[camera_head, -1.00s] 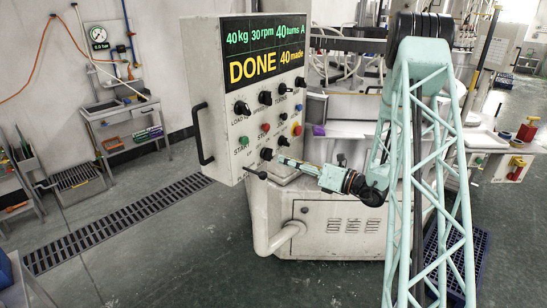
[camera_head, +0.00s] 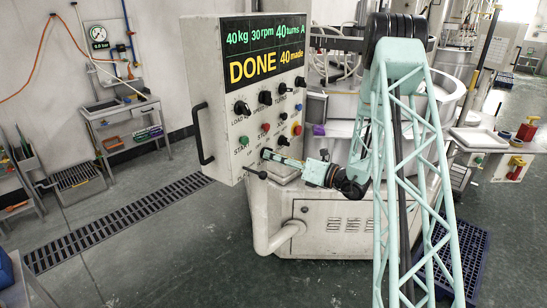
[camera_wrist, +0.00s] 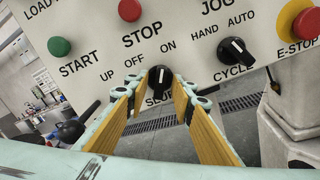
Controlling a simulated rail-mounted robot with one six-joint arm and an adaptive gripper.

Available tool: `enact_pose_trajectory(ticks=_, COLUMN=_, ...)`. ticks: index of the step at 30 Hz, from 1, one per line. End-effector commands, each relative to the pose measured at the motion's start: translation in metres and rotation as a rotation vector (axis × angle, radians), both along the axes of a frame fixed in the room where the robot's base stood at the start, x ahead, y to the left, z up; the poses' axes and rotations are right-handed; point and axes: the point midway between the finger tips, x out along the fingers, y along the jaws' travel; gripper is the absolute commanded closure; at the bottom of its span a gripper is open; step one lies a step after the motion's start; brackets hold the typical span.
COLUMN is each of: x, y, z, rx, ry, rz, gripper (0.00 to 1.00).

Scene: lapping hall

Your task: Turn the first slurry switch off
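The slurry switch (camera_wrist: 160,79) is a black round knob with a white pointer mark, low on the cream control panel (camera_head: 222,150). In the wrist view its lower label is partly hidden, with "SLU" readable. "OFF" and "ON" stand above it, and the pointer appears to lean toward "ON". My gripper (camera_wrist: 160,97) is open, its yellow-lined fingers on either side of the knob with gaps visible on both sides. I cannot tell whether the fingertips reach past the knob's face. In the head view my gripper (camera_head: 267,155) is at the panel's lower edge and largely hides the switch.
Near the switch are the green START button (camera_wrist: 59,47), red STOP button (camera_wrist: 129,10), black CYCLE knob (camera_wrist: 235,51) and red E-STOP (camera_wrist: 306,24). A black ball handle (camera_head: 262,174) sticks out below the panel. The display (camera_head: 265,52) reads "DONE 40 made".

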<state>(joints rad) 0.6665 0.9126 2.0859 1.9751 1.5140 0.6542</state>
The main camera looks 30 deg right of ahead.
Motion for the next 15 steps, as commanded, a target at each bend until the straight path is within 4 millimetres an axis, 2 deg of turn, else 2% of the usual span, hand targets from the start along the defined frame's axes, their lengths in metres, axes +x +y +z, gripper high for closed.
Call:
enact_pose_trajectory(ticks=3, x=-0.0001, y=0.0, z=0.0, rx=0.0, ry=0.0, rz=0.0, gripper=0.79)
enact_pose_trajectory(ticks=10, x=-0.0001, y=0.0, z=0.0, rx=0.0, ry=0.0, rz=0.0, gripper=1.0)
enact_pose_trajectory(ticks=15, x=-0.0001, y=0.0, z=-0.0001, rx=-0.001, ry=0.0, rz=0.0, gripper=1.0)
